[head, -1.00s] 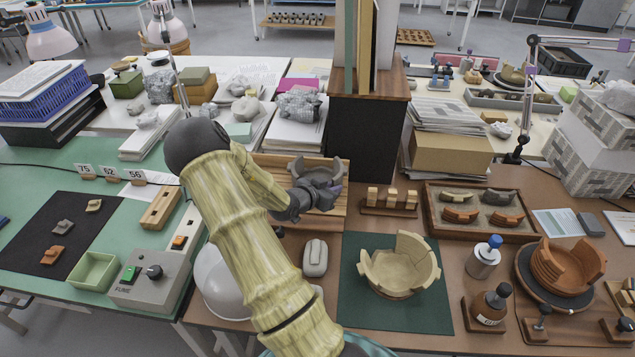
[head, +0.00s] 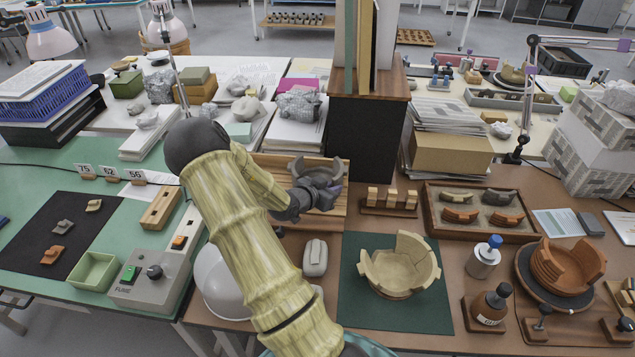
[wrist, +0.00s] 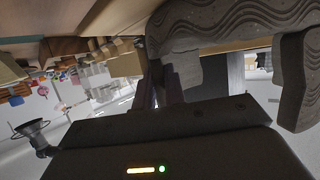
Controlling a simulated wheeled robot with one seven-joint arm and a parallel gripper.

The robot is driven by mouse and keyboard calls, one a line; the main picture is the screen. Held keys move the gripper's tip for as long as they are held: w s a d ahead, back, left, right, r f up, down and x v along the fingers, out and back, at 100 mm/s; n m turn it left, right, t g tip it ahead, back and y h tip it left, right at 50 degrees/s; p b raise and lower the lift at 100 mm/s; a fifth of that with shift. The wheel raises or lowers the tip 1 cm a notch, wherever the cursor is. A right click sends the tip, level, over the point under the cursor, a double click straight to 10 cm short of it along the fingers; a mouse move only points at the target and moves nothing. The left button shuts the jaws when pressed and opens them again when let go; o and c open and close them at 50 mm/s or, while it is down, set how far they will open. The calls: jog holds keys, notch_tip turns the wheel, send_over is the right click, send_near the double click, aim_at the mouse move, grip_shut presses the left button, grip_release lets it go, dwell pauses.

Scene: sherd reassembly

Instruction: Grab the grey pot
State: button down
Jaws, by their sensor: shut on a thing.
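The grey pot (head: 297,167) is a dark grey, broken-rimmed vessel at the wooden board behind the middle of the brown table. My gripper (head: 327,187) is at its near side and shut on its wall, covering much of the pot's lower part. In the wrist view the pot (wrist: 225,22) fills the upper right, with wavy grooves on its surface. The gripper's fingers (wrist: 166,85) reach up to its wall there. I cannot tell whether the pot's base touches the board.
The wooden board (head: 270,163) lies under the pot's place. A dark cabinet (head: 365,130) stands close behind on the right. A cream broken bowl (head: 400,268) sits on a green mat (head: 360,318). A small wooden rack (head: 388,208) and a sherd tray (head: 430,205) stand to the right.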

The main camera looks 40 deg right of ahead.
jog(key=shift+d+r, duration=0.1)
jog(key=shift+r, duration=0.05)
dwell(0.3)
jog(key=shift+w+r, duration=0.1)
jog(key=shift+r, duration=0.4)
notch_tip(320, 180, up, 9)
jog(key=shift+p, duration=0.45)
